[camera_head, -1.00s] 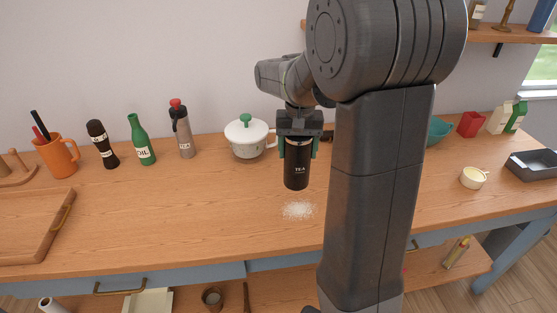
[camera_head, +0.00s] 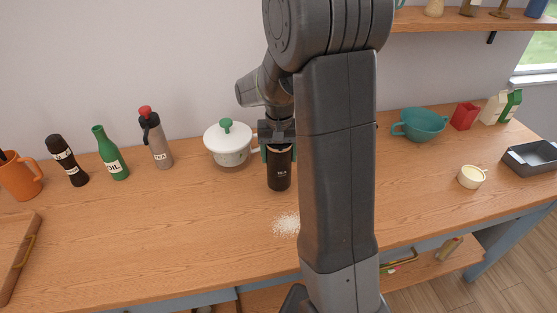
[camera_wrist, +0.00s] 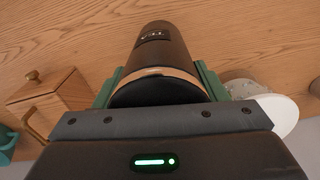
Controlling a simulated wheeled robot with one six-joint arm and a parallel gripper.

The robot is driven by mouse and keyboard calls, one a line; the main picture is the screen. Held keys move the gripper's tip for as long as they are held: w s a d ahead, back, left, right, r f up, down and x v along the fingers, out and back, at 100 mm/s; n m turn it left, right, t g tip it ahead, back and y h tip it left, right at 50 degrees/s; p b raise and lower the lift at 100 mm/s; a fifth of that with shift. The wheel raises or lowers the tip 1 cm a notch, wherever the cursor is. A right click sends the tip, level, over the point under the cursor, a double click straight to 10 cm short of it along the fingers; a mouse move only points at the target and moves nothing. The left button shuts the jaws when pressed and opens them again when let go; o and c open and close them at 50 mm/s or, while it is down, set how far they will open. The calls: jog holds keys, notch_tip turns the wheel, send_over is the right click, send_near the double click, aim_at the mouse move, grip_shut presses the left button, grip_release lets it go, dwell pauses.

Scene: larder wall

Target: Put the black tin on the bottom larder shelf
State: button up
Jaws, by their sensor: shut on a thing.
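In the wrist view the tin (camera_wrist: 160,55) sits between the green finger pads of my gripper (camera_wrist: 158,88). In the head view it appears above or at the worktop (camera_head: 200,225); I cannot tell if it touches. The bottom larder shelf (camera_head: 425,268) shows partly below the worktop at the right; my arm hides much of it.
White spilled grains (camera_head: 286,224) lie in front of the tin. A white pot (camera_head: 228,147) stands just left of it. A teal bowl (camera_head: 420,125), a cream cup (camera_head: 472,176) and a grey pan (camera_head: 530,157) are at right.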

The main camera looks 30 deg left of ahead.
jog(key=shift+f, duration=1.3)
jog(key=shift+f, duration=0.1)
jog(key=shift+f, duration=0.15)
jog(key=o, duration=1.3)
jog(key=shift+c, duration=0.2)
